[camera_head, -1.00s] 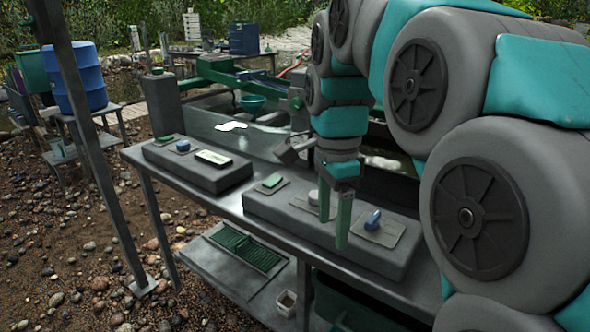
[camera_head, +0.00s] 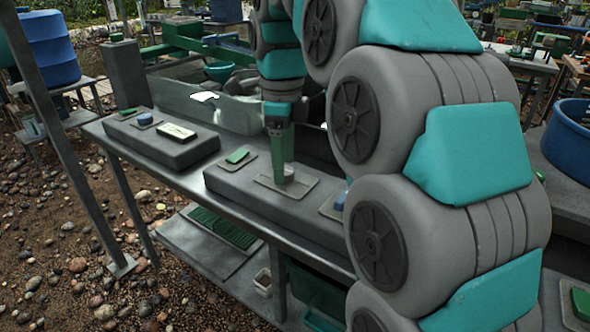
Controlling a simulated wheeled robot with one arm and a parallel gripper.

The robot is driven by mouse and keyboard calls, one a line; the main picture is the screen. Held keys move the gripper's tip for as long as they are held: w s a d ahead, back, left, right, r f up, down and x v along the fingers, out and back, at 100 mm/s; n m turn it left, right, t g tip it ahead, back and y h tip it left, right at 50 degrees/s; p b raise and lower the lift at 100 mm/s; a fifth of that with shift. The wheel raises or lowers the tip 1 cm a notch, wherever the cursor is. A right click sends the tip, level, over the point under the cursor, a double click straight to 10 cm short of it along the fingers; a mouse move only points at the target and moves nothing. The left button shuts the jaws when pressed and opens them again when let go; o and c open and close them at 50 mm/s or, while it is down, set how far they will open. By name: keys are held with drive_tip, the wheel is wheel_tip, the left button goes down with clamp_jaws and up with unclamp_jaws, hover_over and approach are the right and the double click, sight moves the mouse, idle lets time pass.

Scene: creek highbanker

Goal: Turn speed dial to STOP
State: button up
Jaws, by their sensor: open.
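My gripper (camera_head: 281,176) points straight down at the right-hand control block (camera_head: 222,187) on the metal bench. Its green fingers line up one behind the other, so the gap hardly shows. The tips are at a pale round knob (camera_head: 291,176) on a flat plate and partly hide it; I cannot tell whether they touch it. A blue knob (camera_head: 341,201) on the plate to the right is partly hidden by my arm. A green control (camera_head: 237,155) sits left of the pale knob. No label is readable, so I cannot tell which control is the speed dial or its setting.
A second control block (camera_head: 160,148) to the left carries a green control, a blue knob (camera_head: 145,119) and a pale display plate (camera_head: 177,132). A thin metal post (camera_head: 65,130) stands in front at left. A blue tub (camera_head: 568,130) stands at the right edge.

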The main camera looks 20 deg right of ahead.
drive_tip(key=shift+f, duration=0.55)
clamp_jaws()
